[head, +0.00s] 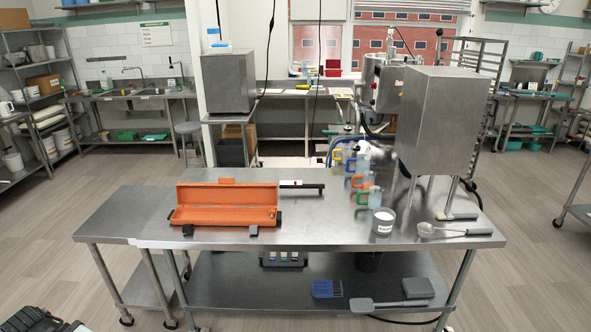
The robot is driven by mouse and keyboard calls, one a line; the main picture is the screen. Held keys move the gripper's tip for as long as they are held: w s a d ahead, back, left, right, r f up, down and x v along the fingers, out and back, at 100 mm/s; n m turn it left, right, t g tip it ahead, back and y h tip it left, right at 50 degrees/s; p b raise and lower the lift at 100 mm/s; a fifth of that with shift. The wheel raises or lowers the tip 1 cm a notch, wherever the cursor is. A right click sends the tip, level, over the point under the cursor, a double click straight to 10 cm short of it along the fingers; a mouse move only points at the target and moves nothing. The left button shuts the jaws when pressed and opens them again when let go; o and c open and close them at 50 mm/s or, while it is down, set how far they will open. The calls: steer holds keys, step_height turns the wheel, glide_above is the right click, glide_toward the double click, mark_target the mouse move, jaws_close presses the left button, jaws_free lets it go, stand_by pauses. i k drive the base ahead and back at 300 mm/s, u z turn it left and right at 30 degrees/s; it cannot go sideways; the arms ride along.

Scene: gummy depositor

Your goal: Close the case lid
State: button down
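An orange case (222,217) lies on the steel table, left of its middle, near the front edge. Its orange lid (226,194) stands up along the back side, so the case is open. Two small dark pieces (251,231) show at the front of the case; they look like latches. The inside bottom is mostly hidden by the front wall. My gripper is not in view; only a dark part, likely of my own body, shows at the bottom left corner.
The steel table (330,232) is clear just right of the case. A black-and-white tool (301,186) lies behind it at right. Farther right stand coloured-handled jugs (375,197), a white tub (383,220), a ladle (455,231) and a large steel box (440,120).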

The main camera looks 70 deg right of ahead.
mark_target(227, 193)
steer(key=z, duration=1.8)
steer(key=i, duration=0.65)
